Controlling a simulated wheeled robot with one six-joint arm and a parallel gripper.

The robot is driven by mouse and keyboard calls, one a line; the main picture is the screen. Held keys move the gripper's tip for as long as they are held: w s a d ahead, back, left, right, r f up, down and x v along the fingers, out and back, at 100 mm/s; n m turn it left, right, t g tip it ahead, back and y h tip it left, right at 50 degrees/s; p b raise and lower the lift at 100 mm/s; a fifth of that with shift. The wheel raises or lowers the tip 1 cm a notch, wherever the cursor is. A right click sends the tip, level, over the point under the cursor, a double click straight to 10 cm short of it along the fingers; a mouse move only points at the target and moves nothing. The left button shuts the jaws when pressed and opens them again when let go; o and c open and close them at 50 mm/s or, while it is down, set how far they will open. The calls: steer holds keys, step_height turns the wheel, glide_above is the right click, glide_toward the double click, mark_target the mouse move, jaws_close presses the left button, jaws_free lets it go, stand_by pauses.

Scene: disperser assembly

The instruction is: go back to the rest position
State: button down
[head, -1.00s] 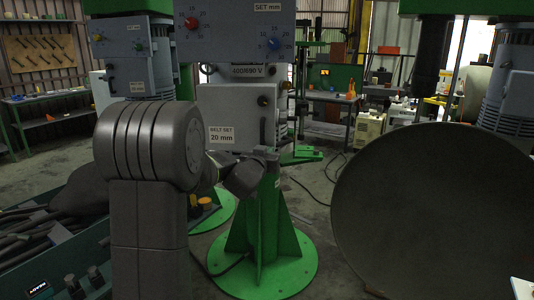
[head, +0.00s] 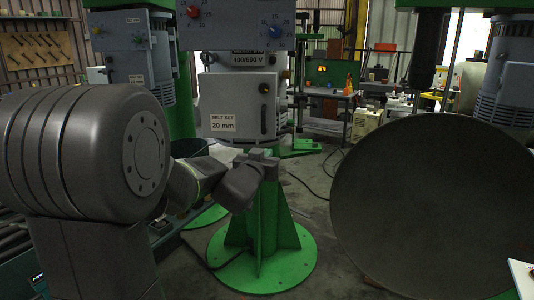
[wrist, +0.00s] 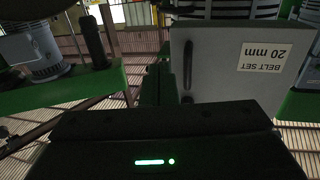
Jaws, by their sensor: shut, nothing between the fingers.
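My gripper (head: 241,185) is a dark block at the end of my bent arm, in the middle of the head view. It is shut and appears empty. It overlaps the top of a green pedestal (head: 262,235) in that view; I cannot tell if they touch. In the wrist view, the dark gripper housing with a lit green bar (wrist: 150,162) fills the bottom, and the fingertips cannot be made out clearly. The grey machine box labelled "BELT SET 20 mm" (head: 238,95) stands beyond the gripper. It appears upside down in the wrist view (wrist: 225,65).
A large dark round disc (head: 435,210) takes up the right side. Grey panels with red and blue knobs (head: 235,30) hang above the pedestal. A green bench (head: 335,94) stands at the back. Open floor with a cable lies between pedestal and disc.

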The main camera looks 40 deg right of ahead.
steer(key=shift+s+a, duration=0.3)
steer(key=shift+s, duration=0.05)
steer(key=shift+w+d, duration=0.1)
